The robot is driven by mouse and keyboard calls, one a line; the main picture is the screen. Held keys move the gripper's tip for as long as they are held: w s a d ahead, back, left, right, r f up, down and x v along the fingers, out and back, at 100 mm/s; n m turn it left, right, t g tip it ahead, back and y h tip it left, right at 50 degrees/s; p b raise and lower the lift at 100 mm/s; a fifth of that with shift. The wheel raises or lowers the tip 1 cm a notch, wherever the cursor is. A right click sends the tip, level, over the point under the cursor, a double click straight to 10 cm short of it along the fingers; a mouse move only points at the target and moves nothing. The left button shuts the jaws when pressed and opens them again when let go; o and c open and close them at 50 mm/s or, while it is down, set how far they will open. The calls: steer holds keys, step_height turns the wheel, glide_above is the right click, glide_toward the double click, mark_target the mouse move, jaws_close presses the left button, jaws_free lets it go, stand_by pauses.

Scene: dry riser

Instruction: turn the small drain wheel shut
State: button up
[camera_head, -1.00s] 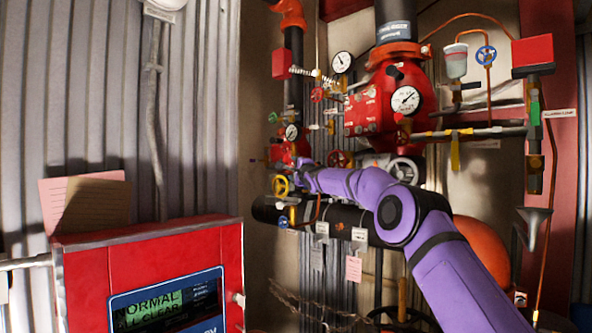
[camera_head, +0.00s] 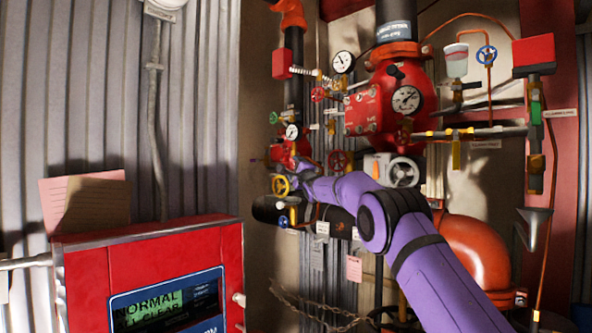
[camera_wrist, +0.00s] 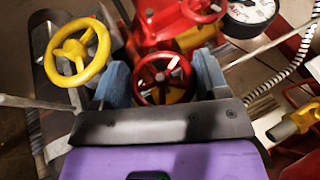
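In the wrist view a small red handwheel (camera_wrist: 165,78) sits between the two blue-grey fingers of my gripper (camera_wrist: 161,64). The fingers stand apart on either side of its rim; whether they touch it I cannot tell. A yellow handwheel (camera_wrist: 77,53) is just left of the left finger, and another red wheel (camera_wrist: 204,6) is above. No readable label shows which is the drain wheel. In the head view the yellow wheel (camera_head: 281,185) is beside the end of my arm, and my fingers are too small and hidden to make out.
A red panel box (camera_head: 150,260) stands at front left. A ribbed hose (camera_wrist: 298,55) and a yellow fitting (camera_wrist: 292,124) are right of the gripper.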

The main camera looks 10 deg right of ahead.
steer(key=o, duration=0.3)
steer(key=shift+w+f, duration=0.1)
steer(key=shift+f, duration=0.15)
steer(key=shift+o, duration=0.2)
steer(key=shift+r, duration=0.2)
steer(key=shift+r, duration=0.1)
steer(key=shift+s+r, duration=0.2)
steer(key=shift+r, duration=1.75)
steer(key=s, duration=1.5)
steer(key=shift+s+r, duration=0.35)
steer(key=shift+r, duration=0.1)
